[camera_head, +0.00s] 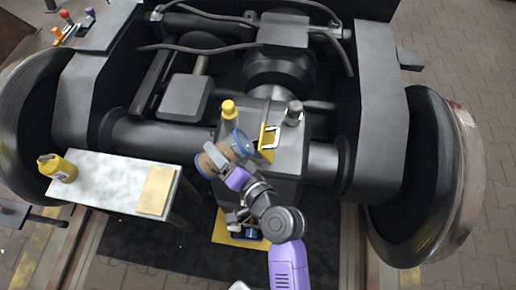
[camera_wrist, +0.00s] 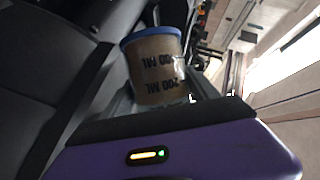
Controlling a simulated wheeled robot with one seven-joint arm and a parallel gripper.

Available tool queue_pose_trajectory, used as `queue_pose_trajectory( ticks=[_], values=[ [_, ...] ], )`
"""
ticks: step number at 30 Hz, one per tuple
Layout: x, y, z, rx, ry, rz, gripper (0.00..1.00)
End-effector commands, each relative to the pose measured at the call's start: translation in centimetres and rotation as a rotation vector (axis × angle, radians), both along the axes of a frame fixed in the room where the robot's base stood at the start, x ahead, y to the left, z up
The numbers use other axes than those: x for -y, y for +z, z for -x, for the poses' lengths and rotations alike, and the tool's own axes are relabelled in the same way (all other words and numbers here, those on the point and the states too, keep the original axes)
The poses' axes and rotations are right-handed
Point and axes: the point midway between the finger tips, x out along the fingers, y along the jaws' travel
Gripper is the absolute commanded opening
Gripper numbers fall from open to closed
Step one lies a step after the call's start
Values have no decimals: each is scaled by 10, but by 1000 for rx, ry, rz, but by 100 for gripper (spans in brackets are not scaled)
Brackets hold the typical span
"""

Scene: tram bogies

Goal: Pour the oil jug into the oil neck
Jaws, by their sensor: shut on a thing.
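My gripper (camera_head: 222,165) is shut on a tan jug (camera_head: 229,151) with a blue rim, over the front of the dark gearbox housing. The jug is tilted well over in the head view, its rim toward the upper right. In the wrist view the jug (camera_wrist: 158,72) stands between the fingers, with black "200 ML" marks; its inside is hidden. A yellow-topped neck (camera_head: 229,110) stands on the housing just behind the jug, and a grey-topped neck (camera_head: 294,113) stands farther right. I cannot tell which is the oil neck. I see no stream of oil.
A yellow plate with a pale handle (camera_head: 268,139) stands on the housing right of the jug. A light side table (camera_head: 115,175) at left holds a yellow can (camera_head: 58,168) and a tan pad (camera_head: 156,190). Large wheels (camera_head: 440,180) and frame beams flank the housing.

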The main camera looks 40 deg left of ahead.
Motion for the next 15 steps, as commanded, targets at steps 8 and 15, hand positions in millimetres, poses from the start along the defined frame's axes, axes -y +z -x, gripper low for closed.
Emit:
queue_pose_trajectory(
  ticks=[8,15],
  values=[
    [0,-7,0,-14,0,-8,22],
    [0,-11,0,-27,0,-15,22]
  ],
)
